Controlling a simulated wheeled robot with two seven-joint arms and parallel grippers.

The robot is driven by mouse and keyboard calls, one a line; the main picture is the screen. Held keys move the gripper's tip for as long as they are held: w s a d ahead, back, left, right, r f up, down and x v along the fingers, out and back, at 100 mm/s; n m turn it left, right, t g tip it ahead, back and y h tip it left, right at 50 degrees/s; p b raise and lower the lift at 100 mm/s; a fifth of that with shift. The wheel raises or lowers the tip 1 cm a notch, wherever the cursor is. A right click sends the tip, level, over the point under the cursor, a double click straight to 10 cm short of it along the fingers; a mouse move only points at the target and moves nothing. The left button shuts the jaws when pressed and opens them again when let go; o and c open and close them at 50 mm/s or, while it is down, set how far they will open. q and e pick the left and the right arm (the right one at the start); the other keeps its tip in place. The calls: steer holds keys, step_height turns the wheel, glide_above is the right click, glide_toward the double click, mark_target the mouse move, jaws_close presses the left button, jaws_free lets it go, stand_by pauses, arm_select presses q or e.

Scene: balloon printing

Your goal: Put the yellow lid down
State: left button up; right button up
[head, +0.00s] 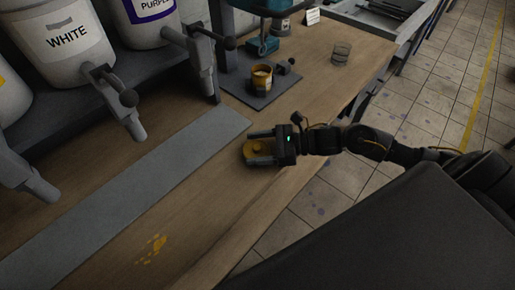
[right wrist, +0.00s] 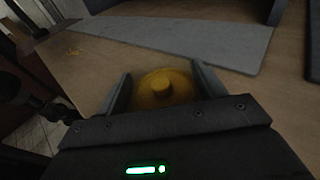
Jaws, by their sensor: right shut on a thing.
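The yellow lid (head: 257,148) is a round disc with a small knob on top. It sits between the fingers of my right gripper (head: 261,149), which is shut on it, over the wooden table near its front edge. In the right wrist view the lid (right wrist: 166,88) lies between both fingers of the right gripper (right wrist: 163,90), knob up. I cannot tell whether the lid touches the table. My left gripper is not in view.
A yellow paint cup (head: 262,77) stands on a dark plate (head: 277,96) under a teal machine. A clear glass (head: 341,53) stands at the far right. White (head: 68,40) and purple dispensers line the back left. A grey strip (head: 130,195) and yellow paint spots (head: 153,248) mark the table.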

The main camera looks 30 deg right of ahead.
steer(key=o, duration=1)
steer(key=shift+s+f, duration=0.35)
steer(key=shift+f, duration=0.55)
steer(key=shift+r, duration=0.2)
steer(key=r+p, duration=0.1)
steer(key=p, duration=0.1)
steer(key=shift+w+r+p, duration=0.15)
steer(key=shift+r+p, duration=0.1)
steer(key=shift+p, duration=0.15)
steer(key=shift+s+d+f+h+b, duration=0.2)
steer(key=shift+d+f+b, duration=0.1)
steer(key=shift+d+b, duration=0.2)
steer(key=shift+s+d+f+h+b, duration=0.15)
steer(key=shift+d+f+b, duration=0.1)
steer(key=shift+d+b, duration=0.2)
steer(key=v, duration=0.5)
steer(key=b+v, duration=0.1)
steer(key=v, duration=0.2)
steer(key=shift+d+r, duration=0.1)
steer(key=shift+r, duration=0.35)
steer(key=shift+v, duration=0.85)
steer(key=shift+w+r, duration=0.1)
steer(key=shift+r, duration=0.05)
